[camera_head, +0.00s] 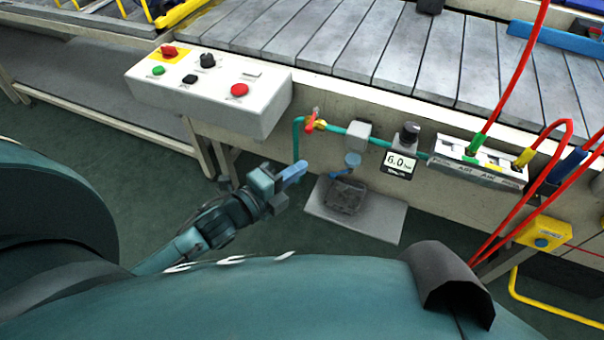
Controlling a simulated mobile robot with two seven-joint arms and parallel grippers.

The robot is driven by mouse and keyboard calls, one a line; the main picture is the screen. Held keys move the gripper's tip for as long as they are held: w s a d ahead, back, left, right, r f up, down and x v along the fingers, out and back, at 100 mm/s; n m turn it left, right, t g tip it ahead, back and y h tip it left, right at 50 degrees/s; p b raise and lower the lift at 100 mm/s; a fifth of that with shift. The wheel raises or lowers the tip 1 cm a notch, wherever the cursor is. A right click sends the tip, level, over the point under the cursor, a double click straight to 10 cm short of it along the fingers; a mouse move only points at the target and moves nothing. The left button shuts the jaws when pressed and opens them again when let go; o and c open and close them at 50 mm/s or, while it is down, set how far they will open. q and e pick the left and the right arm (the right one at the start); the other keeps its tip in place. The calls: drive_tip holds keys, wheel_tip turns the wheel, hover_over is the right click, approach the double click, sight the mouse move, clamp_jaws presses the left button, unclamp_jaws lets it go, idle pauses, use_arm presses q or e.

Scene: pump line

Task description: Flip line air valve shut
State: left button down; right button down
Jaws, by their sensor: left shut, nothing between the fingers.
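The line air valve (315,121) has a red and yellow handle and sits on a green air pipe (335,129) along the front of the conveyor frame. Its exact handle angle is too small to tell. My left gripper (297,172) has blue fingertips, is shut and empty, and points up and right. It is below and slightly left of the valve, apart from it, near the pipe's downward bend. My right gripper is not in view.
A control box (215,95) with several buttons juts out left of the valve. Right of it are a gauge reading 6.0 (398,165) and a manifold (478,163) with red hoses (515,75). A grey plate (356,215) lies below. Conveyor slats (330,40) run behind.

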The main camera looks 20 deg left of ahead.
sight(312, 120)
use_arm(q)
drive_tip(key=w+d+m+b, duration=0.2)
drive_tip(key=w+d, duration=0.2)
drive_tip(key=w, duration=0.5)
drive_tip(key=a, duration=0.4)
drive_tip(key=shift+w+p, duration=0.15)
drive_tip(key=shift+p, duration=0.25)
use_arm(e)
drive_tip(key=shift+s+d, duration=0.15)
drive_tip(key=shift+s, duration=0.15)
use_arm(q)
drive_tip(key=shift+f, duration=0.1)
drive_tip(key=a+m+g+h, duration=0.1)
drive_tip(key=a+h, duration=0.1)
drive_tip(key=shift+a+m+h+p, duration=0.25)
drive_tip(key=shift+m+h+p, duration=0.05)
drive_tip(key=shift+m+h, duration=0.1)
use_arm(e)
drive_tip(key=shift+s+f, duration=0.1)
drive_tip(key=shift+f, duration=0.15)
